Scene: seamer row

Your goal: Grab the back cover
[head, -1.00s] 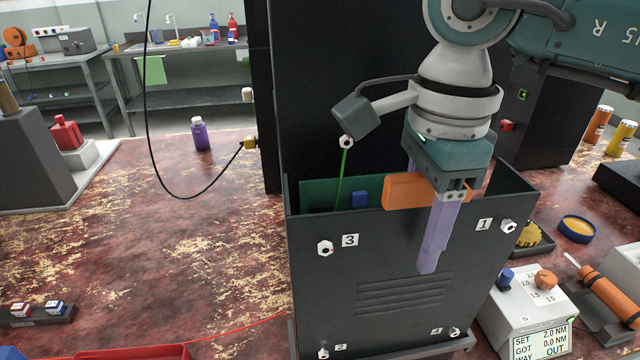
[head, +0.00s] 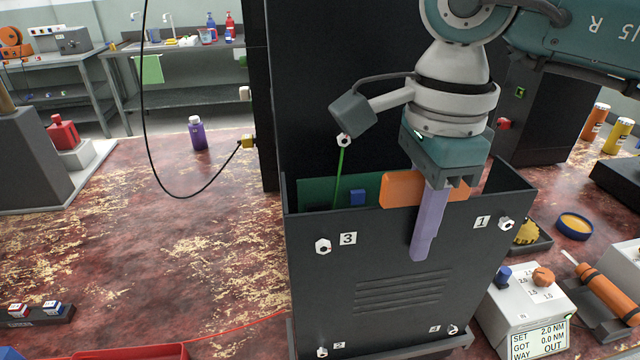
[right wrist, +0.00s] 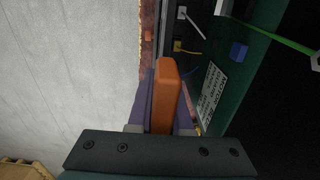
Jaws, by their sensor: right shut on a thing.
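The back cover (head: 385,255) is the dark upright panel with slotted vents and a hex bolt by each corner number. It stands against the open-topped dark housing. An orange grip (head: 398,190) shows at its top edge. My right gripper (head: 430,222) comes down over that edge, with one purple finger in front of the panel. In the right wrist view the orange grip (right wrist: 165,95) sits between both purple fingers, which are shut on it. The rear finger is hidden in the head view. My left gripper is not in view.
A green board (head: 315,192) and a green wire (head: 340,175) are inside the housing, close behind the grip. A torque meter box (head: 525,310) and an orange tool (head: 605,290) lie at right. A purple bottle (head: 197,133) stands at left. The bench left of the housing is largely clear.

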